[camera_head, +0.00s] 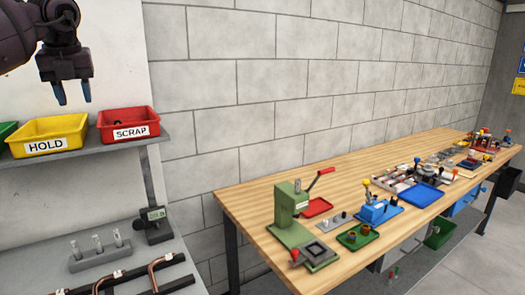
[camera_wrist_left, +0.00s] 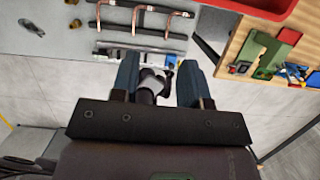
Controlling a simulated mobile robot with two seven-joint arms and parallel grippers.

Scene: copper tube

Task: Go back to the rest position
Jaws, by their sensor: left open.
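My left gripper (camera_head: 73,94) hangs at the upper left of the head view, above and between the yellow HOLD bin (camera_head: 48,133) and the red SCRAP bin (camera_head: 127,124). Its blue fingers are apart with nothing between them; they also show in the left wrist view (camera_wrist_left: 156,85). Bent copper tubes (camera_head: 152,270) lie on black rails on the lower bench, and they show at the top of the left wrist view (camera_wrist_left: 135,20). My right gripper is in neither view.
The bins stand on a grey shelf (camera_head: 75,160). A wooden workbench (camera_head: 260,195) with a green press (camera_head: 290,212) and several small fixtures runs along the block wall.

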